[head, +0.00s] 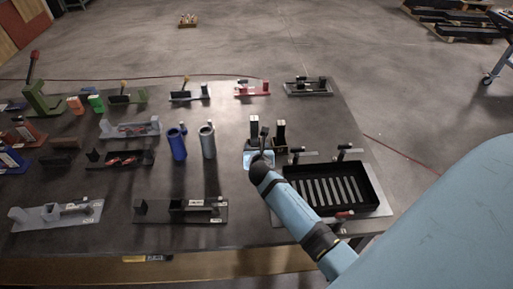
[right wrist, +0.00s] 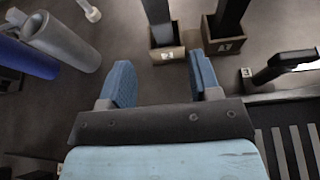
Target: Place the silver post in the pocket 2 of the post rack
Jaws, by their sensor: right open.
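A silver cylinder (head: 208,141), which looks like the silver post, stands upright beside a blue cylinder (head: 177,144); in the right wrist view the silver one (right wrist: 62,42) is at upper left. Two dark uprights in small blocks stand close together, left (head: 255,129) and right (head: 280,133). In the wrist view the left block (right wrist: 167,54) carries a label that seems to read 2. I cannot tell whether these blocks are the post rack. My right gripper (head: 259,157) is open and empty, its blue fingers (right wrist: 163,75) pointing toward the blocks. My left gripper is not in view.
A black slotted tray (head: 375,200) lies right of my right gripper, partly behind my arm, with clamp-like handles at its edge. Several fixtures, such as a grey one (head: 50,216) and a dark one (head: 160,212), cover the table's left part. Bare tabletop lies around the cylinders.

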